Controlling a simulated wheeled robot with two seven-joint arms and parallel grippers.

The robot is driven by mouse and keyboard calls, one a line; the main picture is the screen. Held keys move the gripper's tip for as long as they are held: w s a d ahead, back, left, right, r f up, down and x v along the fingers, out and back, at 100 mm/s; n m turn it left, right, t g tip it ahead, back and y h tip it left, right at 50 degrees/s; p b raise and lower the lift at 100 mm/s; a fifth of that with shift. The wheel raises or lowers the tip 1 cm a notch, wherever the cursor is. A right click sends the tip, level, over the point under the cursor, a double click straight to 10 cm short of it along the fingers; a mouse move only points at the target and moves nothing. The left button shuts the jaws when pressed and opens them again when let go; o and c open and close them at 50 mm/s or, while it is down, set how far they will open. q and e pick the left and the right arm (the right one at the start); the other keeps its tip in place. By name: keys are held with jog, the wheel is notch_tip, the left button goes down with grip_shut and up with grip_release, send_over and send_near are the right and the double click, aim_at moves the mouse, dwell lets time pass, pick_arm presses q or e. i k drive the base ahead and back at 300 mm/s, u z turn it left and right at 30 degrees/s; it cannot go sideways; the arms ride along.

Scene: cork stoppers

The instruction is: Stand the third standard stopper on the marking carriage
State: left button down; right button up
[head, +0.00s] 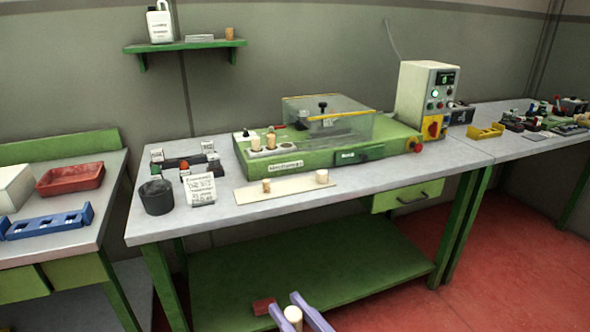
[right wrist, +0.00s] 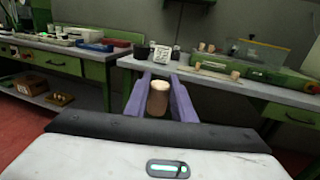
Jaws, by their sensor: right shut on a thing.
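My right gripper (head: 284,301) is shut on a pale cork stopper (head: 293,315). In the right wrist view the stopper (right wrist: 158,99) stands upright between the purple fingers (right wrist: 160,77). The gripper is in front of the workbench, low in the head view and well apart from the machine. The green marking machine (head: 345,155) has a light carriage (head: 286,149) at its left end. Two stoppers stand there side by side, a left one (head: 253,143) and a right one (head: 270,140). My left gripper is not in view.
A pale board (head: 295,187) at the bench front bears a small stopper (head: 267,186) and a wider one (head: 322,176). A dark cup (head: 156,196) and a printed card (head: 200,189) stand left of it. A clear cover (head: 330,120) is over the machine's middle.

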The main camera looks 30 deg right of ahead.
aim_at(286, 146)
jog(key=z, duration=1.2)
jog(key=i, duration=0.85)
jog(key=u, duration=0.45)
jog(key=i, duration=0.95)
jog(key=u, duration=0.25)
